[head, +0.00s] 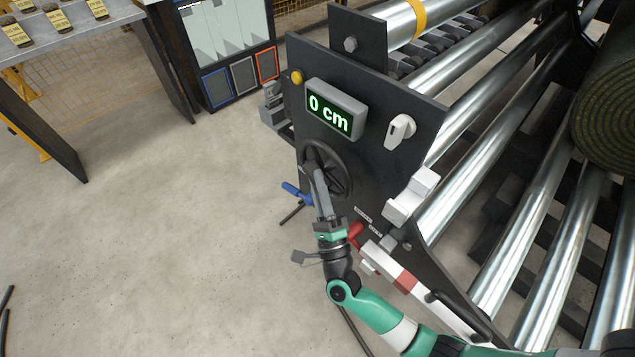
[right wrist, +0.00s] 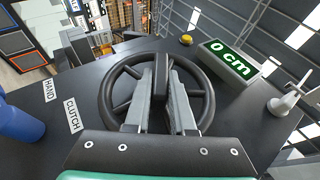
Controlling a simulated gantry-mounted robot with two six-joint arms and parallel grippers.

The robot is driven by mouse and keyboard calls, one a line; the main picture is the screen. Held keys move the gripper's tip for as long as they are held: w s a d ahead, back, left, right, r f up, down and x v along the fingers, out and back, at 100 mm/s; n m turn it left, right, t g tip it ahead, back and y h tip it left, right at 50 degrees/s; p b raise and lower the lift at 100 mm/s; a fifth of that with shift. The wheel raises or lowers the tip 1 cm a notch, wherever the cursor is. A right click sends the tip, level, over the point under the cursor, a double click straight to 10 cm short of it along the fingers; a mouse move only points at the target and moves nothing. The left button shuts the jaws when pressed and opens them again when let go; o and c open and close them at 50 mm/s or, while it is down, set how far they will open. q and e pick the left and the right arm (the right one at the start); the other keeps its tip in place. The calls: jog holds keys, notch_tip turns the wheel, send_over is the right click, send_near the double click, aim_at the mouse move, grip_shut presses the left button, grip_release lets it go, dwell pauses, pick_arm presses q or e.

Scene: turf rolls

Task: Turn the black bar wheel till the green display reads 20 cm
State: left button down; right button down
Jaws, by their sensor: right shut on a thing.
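The black bar wheel (head: 345,166) is mounted on the dark side panel of the machine, and it also shows in the right wrist view (right wrist: 105,98). The green display (head: 329,112) above the wheel reads 0 cm; in the right wrist view the display (right wrist: 230,60) reads the same. My right gripper (head: 316,172) reaches up to the wheel from below. In the right wrist view its grey fingers (right wrist: 160,85) are shut on a dark upright part of the wheel, which is partly hidden between them. My left gripper is not in view.
A yellow button (head: 297,77) and a white knob (head: 400,132) sit on the panel (head: 375,85). Steel rollers (head: 490,130) fill the right side.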

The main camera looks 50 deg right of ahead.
jog(key=c, duration=0.8)
grip_release()
jog(key=shift+o, duration=0.2)
jog(key=p+v, duration=0.1)
jog(key=v, duration=1)
jog(key=shift+s+f, duration=0.25)
jog(key=shift+a, duration=0.1)
